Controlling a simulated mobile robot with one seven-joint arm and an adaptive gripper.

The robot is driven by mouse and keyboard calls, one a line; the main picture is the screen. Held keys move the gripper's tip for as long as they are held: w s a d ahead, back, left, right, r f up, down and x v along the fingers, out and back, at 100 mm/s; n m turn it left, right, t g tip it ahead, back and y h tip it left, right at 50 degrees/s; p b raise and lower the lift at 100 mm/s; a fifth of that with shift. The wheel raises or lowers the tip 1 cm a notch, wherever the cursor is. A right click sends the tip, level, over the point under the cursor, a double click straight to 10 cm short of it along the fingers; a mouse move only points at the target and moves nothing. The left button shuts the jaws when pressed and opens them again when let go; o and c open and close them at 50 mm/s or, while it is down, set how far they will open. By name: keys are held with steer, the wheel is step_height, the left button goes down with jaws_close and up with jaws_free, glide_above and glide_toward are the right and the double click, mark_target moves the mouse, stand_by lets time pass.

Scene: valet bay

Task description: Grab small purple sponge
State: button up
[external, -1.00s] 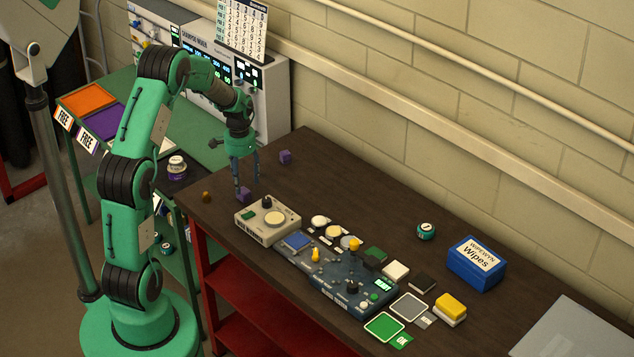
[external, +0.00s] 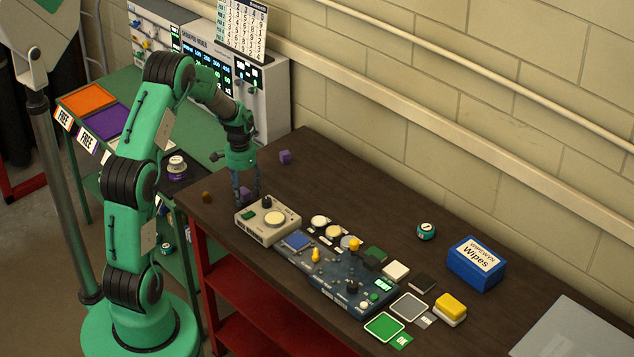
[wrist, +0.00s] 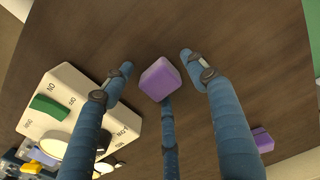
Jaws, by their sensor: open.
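A small purple sponge block (external: 245,194) sits on the dark tabletop beside the beige box, partly hidden by my fingers. In the wrist view the purple sponge (wrist: 160,79) lies between my spread blue fingers. My gripper (external: 248,196) points down over it and is open. In the wrist view my gripper (wrist: 157,72) has fingers on the left and right of the block and one below it in the picture, its tip close to or touching the block; I cannot tell which. A second purple block (external: 285,157) lies farther back and also shows at the lower right of the wrist view (wrist: 263,140).
The beige box with knobs (external: 267,221) stands close beside my gripper. A blue control panel (external: 335,275) extends right of it. A small brown object (external: 207,197) is near the left table edge. A blue wipes box (external: 477,264) stands farther right.

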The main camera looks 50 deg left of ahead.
mark_target(243, 190)
steer(key=shift+c, duration=0.5)
steer(key=c, duration=0.8)
steer(key=shift+c, duration=0.2)
steer(key=shift+r, duration=0.1)
steer(key=shift+r+p, duration=0.8)
steer(key=shift+r, duration=4.15)
